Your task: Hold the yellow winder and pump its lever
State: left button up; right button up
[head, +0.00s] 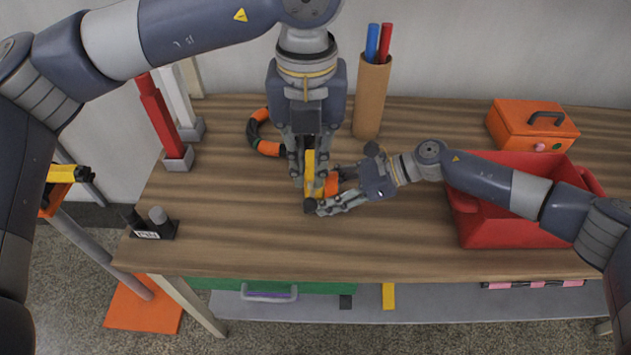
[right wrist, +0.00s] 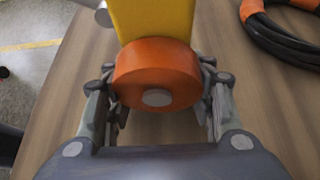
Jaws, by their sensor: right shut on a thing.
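The yellow winder (head: 310,170) is upright near the middle of the table. Its yellow body (right wrist: 155,18) also shows in the right wrist view, with a round orange part (right wrist: 157,75) with a grey hub in front of it. My left gripper (head: 309,172) points down from above, with its fingers on both sides of the yellow body. Whether they press on it I cannot tell. My right gripper (head: 324,193) comes in from the right and is shut on the winder at its orange part. The lever is not clearly distinguishable behind the fingers.
A coiled orange and black hose (head: 266,148) lies behind left. A brown tube holder (head: 371,98) with red and blue rods stands behind. A red bin (head: 482,228) and an orange toolbox (head: 507,128) are at right. The table front is clear.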

jog(key=o, duration=0.9)
jog(key=v, duration=1.2)
